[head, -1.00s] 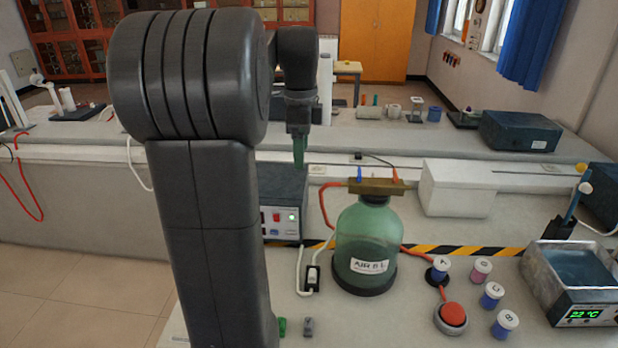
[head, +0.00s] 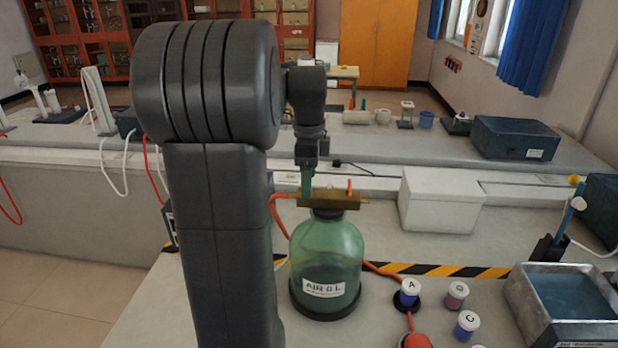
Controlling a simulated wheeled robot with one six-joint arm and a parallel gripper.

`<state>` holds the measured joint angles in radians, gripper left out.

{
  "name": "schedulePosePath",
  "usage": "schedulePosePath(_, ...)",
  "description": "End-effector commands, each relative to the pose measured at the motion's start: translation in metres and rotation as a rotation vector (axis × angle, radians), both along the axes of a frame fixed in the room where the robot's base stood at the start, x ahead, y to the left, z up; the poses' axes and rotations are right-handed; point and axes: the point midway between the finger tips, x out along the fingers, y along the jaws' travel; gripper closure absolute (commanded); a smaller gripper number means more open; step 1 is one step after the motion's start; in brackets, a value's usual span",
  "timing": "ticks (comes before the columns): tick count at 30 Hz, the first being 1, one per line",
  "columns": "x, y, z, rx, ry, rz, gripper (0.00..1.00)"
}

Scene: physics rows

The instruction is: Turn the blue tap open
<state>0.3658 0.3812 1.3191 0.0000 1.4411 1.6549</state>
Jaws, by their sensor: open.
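A green glass bottle (head: 335,243) with a white label stands on the bench, topped by a brass-coloured bar (head: 335,202). An orange tap (head: 349,188) stands upright on the right part of the bar. The blue tap is not visible now; the end of my gripper covers the bar's left part, where it stood earlier. My gripper (head: 307,182) points down, its green fingertips at the bar's left part. The fingers overlap in this view, and I cannot tell whether they touch the tap.
A white box (head: 440,199) stands right of the bottle. Several lettered jars, including one marked A (head: 408,293), and a red button (head: 416,341) are in front. A metal water bath (head: 565,300) is at the right. An orange hose (head: 385,270) runs from the bottle.

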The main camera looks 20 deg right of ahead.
Motion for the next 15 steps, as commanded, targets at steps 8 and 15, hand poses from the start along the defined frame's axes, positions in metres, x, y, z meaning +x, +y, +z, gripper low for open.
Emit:
schedulePosePath(8,-0.0001,0.0000,0.0002,0.000,0.000,0.000,0.70)
schedulePosePath(15,-0.0001,0.0000,0.0005,0.000,0.001,0.009,0.74)
